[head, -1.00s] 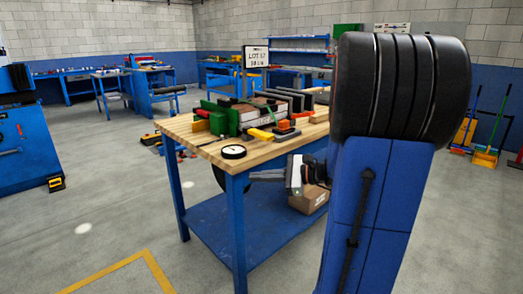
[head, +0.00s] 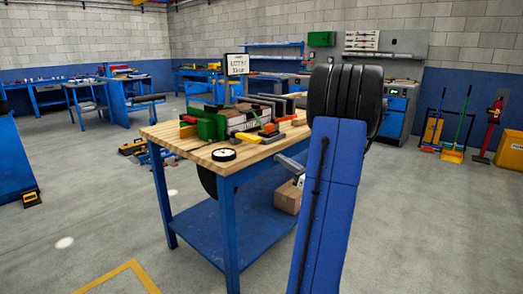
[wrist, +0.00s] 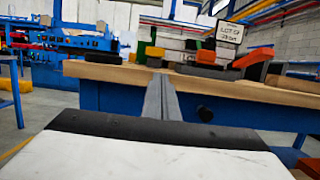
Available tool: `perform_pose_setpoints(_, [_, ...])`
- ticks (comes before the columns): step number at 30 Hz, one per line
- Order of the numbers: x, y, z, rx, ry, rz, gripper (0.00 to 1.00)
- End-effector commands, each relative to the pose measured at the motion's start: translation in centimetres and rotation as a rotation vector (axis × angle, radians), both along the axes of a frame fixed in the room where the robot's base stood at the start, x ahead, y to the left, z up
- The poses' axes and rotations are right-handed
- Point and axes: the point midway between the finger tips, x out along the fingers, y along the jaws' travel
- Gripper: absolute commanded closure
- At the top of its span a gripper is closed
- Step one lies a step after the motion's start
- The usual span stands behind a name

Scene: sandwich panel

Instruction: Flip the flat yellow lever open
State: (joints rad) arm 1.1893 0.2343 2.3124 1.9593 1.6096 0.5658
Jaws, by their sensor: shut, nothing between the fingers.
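The yellow lever (head: 247,137) lies flat near the front edge of the wooden workbench (head: 192,146), beside an orange-red part (head: 268,129). In the head view my own arm hides most of the gripper.
A round dial gauge (head: 223,154) sits at the bench's front corner. A green block (head: 206,129), dark upright panels and a sign (head: 237,64) stand behind the lever. A cardboard box (head: 288,197) rests on the lower blue shelf (head: 215,243).

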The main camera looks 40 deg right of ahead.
Motion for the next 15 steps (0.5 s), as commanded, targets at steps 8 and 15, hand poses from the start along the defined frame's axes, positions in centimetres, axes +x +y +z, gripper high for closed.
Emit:
perform_pose_setpoints(8, [0.4, 0.1, 0.1, -0.002, 0.001, 0.003, 1.0])
perform_pose_setpoints(15, [3.2, 0.4, 0.8, -0.002, 0.001, 0.005, 1.0])
